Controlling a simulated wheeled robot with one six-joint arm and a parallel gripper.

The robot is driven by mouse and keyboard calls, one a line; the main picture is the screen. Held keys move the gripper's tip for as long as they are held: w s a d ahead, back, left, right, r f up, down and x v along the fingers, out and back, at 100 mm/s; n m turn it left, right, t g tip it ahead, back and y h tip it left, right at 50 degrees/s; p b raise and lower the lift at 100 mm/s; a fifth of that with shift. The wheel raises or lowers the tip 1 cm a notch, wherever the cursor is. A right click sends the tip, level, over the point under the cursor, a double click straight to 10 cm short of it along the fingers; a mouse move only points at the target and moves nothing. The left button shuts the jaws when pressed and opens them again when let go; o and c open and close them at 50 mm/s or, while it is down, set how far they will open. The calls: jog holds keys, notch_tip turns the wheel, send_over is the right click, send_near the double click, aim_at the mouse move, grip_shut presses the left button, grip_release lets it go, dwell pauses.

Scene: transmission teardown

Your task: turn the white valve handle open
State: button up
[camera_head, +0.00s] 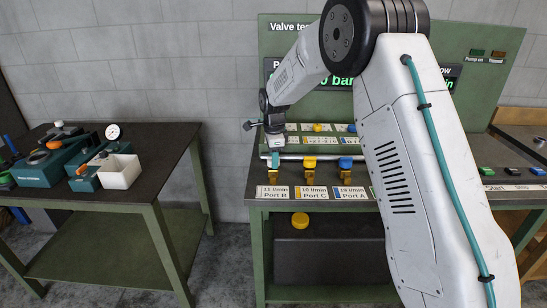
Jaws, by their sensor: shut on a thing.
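My gripper (274,159) reaches down to the left end of the front valve row on the test bench. Its teal fingertips are shut at the leftmost valve, on the white valve handle. The gripper hides most of that handle, so its angle cannot be told. The brass body of this valve (272,177) shows just below, above a label card reading 11 l/min (272,192).
To the right on the same pipe are a yellow valve handle (309,162) and a blue valve handle (345,162). A back row holds more handles, partly hidden by my arm. A panel (290,50) stands behind. A side table (150,170) with tools is at left.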

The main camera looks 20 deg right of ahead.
jog(key=shift+n, duration=0.4)
jog(key=n, duration=0.3)
jog(key=shift+n, duration=0.3)
jog(key=n, duration=0.4)
jog(key=shift+w+d+n, duration=0.1)
jog(key=shift+n, duration=0.2)
jog(key=n, duration=0.4)
jog(key=shift+r+n+y, duration=0.1)
jog(key=shift+n+y, duration=0.2)
jog(key=shift+y, duration=0.1)
jog(key=shift+w+n+g, duration=0.15)
jog(key=shift+n+g, duration=0.15)
jog(key=shift+n, duration=1.9)
jog(key=o, duration=1)
jog(key=shift+c, duration=0.2)
